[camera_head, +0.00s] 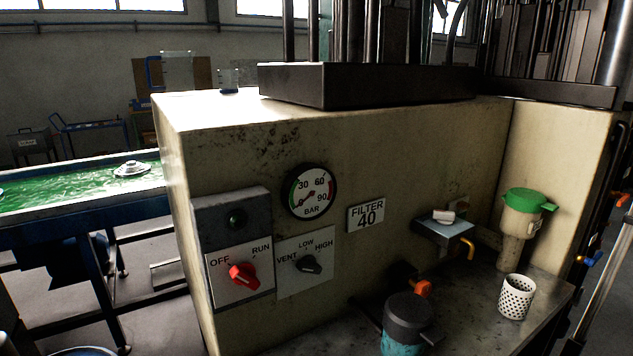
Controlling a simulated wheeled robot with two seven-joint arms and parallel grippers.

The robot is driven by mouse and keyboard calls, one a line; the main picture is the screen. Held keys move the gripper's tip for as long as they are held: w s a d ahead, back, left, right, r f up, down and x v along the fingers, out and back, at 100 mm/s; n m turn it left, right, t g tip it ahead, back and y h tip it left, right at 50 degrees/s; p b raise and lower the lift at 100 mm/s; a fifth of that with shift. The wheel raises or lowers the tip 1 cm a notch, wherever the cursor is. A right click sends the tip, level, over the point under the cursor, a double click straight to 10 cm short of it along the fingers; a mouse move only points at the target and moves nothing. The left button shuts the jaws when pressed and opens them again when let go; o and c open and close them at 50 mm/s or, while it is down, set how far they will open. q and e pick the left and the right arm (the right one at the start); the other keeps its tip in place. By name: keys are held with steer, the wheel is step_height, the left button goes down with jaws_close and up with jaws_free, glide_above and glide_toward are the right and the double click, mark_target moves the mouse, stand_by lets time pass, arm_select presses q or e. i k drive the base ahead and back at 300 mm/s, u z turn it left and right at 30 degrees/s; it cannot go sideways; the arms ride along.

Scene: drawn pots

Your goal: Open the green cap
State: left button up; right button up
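The green cap (527,199) sits on top of a cream-coloured filler neck (518,226) at the right of the machine. The cap looks closed and covers the neck's mouth. A small green tab sticks out on its right side. Neither of my grippers shows in the head view.
A white perforated cup (516,297) stands on the metal ledge below the neck. Red (243,274) and black knobs (308,264) are on the front panel.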

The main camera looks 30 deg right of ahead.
mark_target(524, 200)
steer(key=k, duration=0.9)
steer(key=z, duration=1.6)
steer(key=i, duration=0.9)
steer(key=z, duration=1.3)
steer(key=k, duration=1.2)
steer(key=z, duration=1)
steer(key=i, duration=1)
steer(key=u, duration=0.8)
steer(key=i, duration=1.6)
steer(key=u, duration=1.25)
